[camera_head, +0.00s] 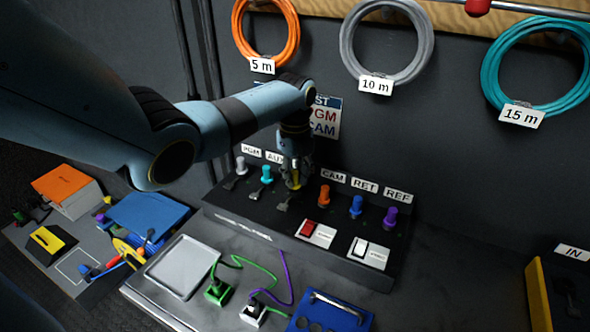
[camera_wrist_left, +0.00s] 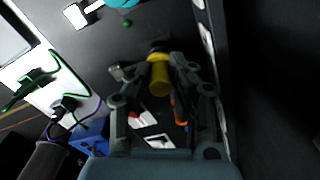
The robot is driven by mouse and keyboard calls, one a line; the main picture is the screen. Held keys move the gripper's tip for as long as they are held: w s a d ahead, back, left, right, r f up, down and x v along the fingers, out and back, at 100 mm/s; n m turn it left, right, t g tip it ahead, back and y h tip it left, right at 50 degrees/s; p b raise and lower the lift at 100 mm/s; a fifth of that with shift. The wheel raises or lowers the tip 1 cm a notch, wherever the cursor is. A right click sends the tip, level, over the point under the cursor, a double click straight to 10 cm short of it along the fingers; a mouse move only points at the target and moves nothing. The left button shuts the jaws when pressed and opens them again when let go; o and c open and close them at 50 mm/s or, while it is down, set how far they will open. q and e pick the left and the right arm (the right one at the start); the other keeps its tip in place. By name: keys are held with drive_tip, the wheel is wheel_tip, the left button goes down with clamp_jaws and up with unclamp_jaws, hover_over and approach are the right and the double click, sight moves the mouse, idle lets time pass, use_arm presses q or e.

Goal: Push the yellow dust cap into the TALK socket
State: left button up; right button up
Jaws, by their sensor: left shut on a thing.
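The yellow dust cap (camera_head: 294,179) is between the fingers of my left gripper (camera_head: 294,172), at the panel (camera_head: 262,215), between the AUX and CAM labels. The TALK label does not show; my gripper and arm cover that spot. In the left wrist view the yellow cap (camera_wrist_left: 159,76) sits between the two fingertips (camera_wrist_left: 160,66), its far end against something dark. I cannot tell how deep it is in the socket. My left gripper is shut on it. My right gripper is not in view.
A white cap (camera_head: 241,164) and a teal cap (camera_head: 266,173) stand left of the gripper. Orange (camera_head: 324,193), blue (camera_head: 356,205) and purple (camera_head: 391,215) caps stand to the right. Red (camera_head: 310,227) and white (camera_head: 360,245) switches are in front. A grey tray (camera_head: 183,266) lies front left.

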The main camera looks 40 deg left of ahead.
sight(294, 172)
use_arm(q)
drive_tip(key=shift+f+b, duration=0.45)
drive_tip(key=shift+f, duration=0.25)
drive_tip(key=o, duration=0.9)
drive_tip(key=shift+r, duration=0.1)
wheel_tip(294, 172, up, 12)
drive_tip(key=shift+f, duration=0.1)
drive_tip(key=shift+s, duration=0.1)
